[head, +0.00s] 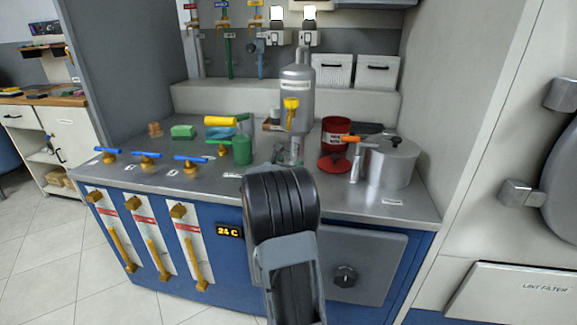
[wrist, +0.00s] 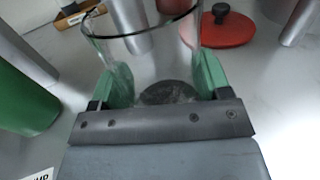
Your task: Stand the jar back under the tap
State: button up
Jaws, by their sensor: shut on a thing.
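The clear glass jar (wrist: 150,62) with a dark rim is between the green pads of my gripper (wrist: 166,82) in the wrist view. The pads press on both its sides. A dark round patch shows low in the glass. In the head view the jar (head: 290,152) shows partly beyond my black wrist, which hides the jaws. The yellow tap (head: 291,106) is on the front of a grey upright tank (head: 297,88), above and just behind the jar. I cannot tell whether the jar is exactly below the tap or touching the counter.
A green cylinder (head: 242,150) stands left of the jar. A red lid (head: 334,163), a red tin (head: 335,132) and a steel pot (head: 390,163) are to the right. Blue-handled valves (head: 147,157) line the counter's left front. Bare counter (head: 215,180) shows at front left.

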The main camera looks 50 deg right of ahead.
jog(key=shift+f, duration=0.1)
jog(key=o, duration=1)
jog(key=shift+o, duration=0.2)
jog(key=shift+a+r, duration=0.1)
jog(key=shift+r, duration=0.1)
jog(key=p+v, duration=0.1)
jog(key=v, duration=1)
jog(key=shift+s+a+p, duration=0.1)
jog(key=shift+a+p, duration=0.25)
jog(key=shift+p, duration=0.05)
jog(key=s+a+f+m+y, duration=0.2)
jog(key=s+a+m+y, duration=0.2)
jog(key=a, duration=0.5)
jog(key=s+a+f+m+y, duration=0.2)
jog(key=s+a+m+y, duration=0.3)
jog(key=a+m+y, duration=0.2)
jog(key=s+a+f+m+g+y, duration=0.1)
jog(key=s+a+f+m+y, duration=0.1)
jog(key=s+a+m+y, duration=0.3)
jog(key=a+m+y, duration=0.1)
jog(key=a+m, duration=0.3)
jog(key=a, duration=0.2)
jog(key=shift+a+f+y, duration=0.25)
jog(key=shift+a+y, duration=0.05)
jog(key=shift+a, duration=0.1)
